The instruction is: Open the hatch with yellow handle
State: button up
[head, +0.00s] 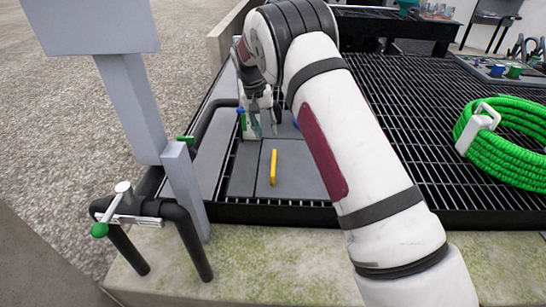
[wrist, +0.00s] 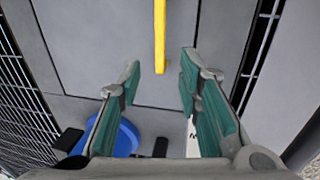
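The hatch (head: 300,180) is a flat grey panel set in the black grating. Its yellow handle (head: 273,167) is a short upright bar, seen below my gripper in the head view. In the wrist view the handle (wrist: 160,35) runs down from the top edge and ends just ahead of the fingertips, between their lines. My gripper (wrist: 160,75) is open, with green pads apart and nothing between them. In the head view my gripper (head: 264,132) hangs above the far part of the panels, apart from the handle. My arm hides part of the hatch's right side.
A blue round thing (wrist: 115,135) lies under my gripper in the wrist view. A coiled green hose (head: 505,145) lies on the grating at right. Black pipes with a green-ended valve (head: 122,205) stand at left by a grey post (head: 185,190).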

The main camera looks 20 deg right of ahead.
aim_at(273, 159)
jog(key=f+b, duration=0.1)
jog(key=f, duration=0.2)
jog(key=d+f+b, duration=0.1)
jog(key=f, duration=0.3)
jog(key=d+f+b, duration=0.1)
jog(key=f, duration=0.3)
jog(key=shift+s, duration=0.4)
jog(key=shift+r, duration=0.1)
grip_shut()
